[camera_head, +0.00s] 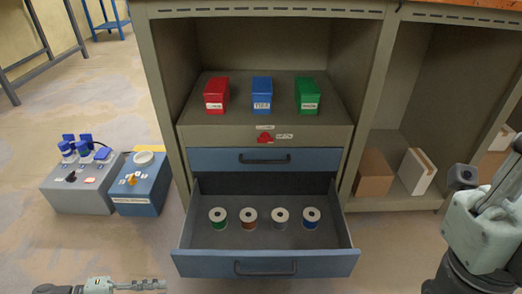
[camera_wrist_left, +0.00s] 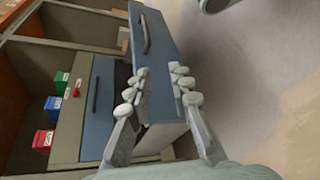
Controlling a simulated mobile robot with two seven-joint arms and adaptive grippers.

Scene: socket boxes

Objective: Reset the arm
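My left gripper (camera_head: 150,284) shows at the bottom left edge of the head view, side-on and left of the open lower drawer (camera_head: 265,264). In the left wrist view the left gripper (camera_wrist_left: 160,88) has its two fingers apart, with nothing held between them. The drawer front (camera_wrist_left: 158,60) shows behind and beyond the fingers; I cannot tell the exact distance. My right arm (camera_head: 480,230) is at the right edge of the head view; its fingertips cannot be made out.
The open drawer holds several spools (camera_head: 249,218). A red box (camera_head: 216,95), a blue box (camera_head: 262,95) and a green box (camera_head: 307,95) stand on the shelf above. The upper drawer (camera_head: 265,160) is shut. Socket boxes (camera_head: 80,185) stand on the floor at left.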

